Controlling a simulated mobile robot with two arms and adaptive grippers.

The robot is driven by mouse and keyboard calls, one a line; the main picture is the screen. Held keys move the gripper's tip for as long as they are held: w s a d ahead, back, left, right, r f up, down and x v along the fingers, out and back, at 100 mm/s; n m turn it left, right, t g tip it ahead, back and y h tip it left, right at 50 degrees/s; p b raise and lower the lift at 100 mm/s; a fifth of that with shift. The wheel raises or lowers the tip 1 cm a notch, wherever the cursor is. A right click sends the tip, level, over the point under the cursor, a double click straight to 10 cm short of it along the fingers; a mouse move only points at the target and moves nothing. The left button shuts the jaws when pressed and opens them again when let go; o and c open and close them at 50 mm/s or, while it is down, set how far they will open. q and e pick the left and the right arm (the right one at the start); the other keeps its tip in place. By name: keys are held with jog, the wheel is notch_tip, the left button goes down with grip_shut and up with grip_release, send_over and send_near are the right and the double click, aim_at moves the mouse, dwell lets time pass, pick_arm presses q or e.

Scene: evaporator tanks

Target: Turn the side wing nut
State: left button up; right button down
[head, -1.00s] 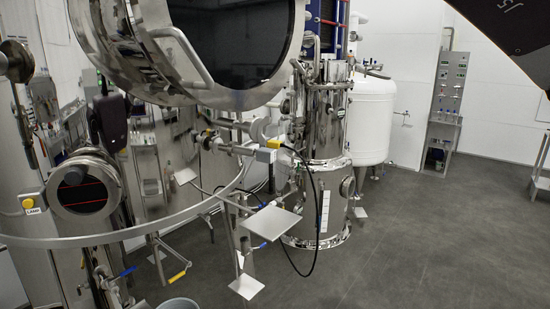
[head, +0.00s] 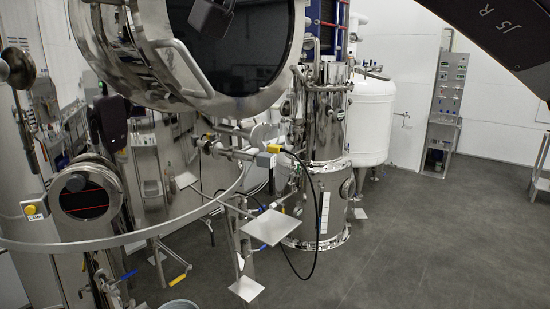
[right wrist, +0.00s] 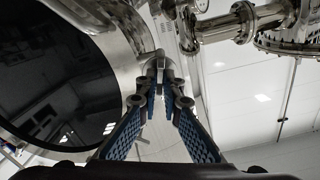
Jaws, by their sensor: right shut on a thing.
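In the right wrist view my right gripper (right wrist: 162,84), with blue ribbed fingers, is shut on a small steel fitting, the side wing nut (right wrist: 160,62), beside the rim of the large tank. The fingertips hide much of the nut, so its wings and its angle cannot be made out. In the head view the large steel tank (head: 130,50) has a round dark glass front (head: 245,60). My right gripper and the nut do not show there; only a dark link of my right arm crosses the top right corner. My left gripper is not in view.
A dark block (head: 212,17) shows before the tank's top edge; I cannot tell what it is. A curved steel rail (head: 130,238), pipes and a small tray (head: 271,227) stand below the tank. A white vessel (head: 374,120) stands behind. The floor (head: 430,240) at right is clear.

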jog(key=shift+n, duration=0.6)
jog(key=shift+n, duration=1.1)
jog(key=shift+n, duration=1.2)
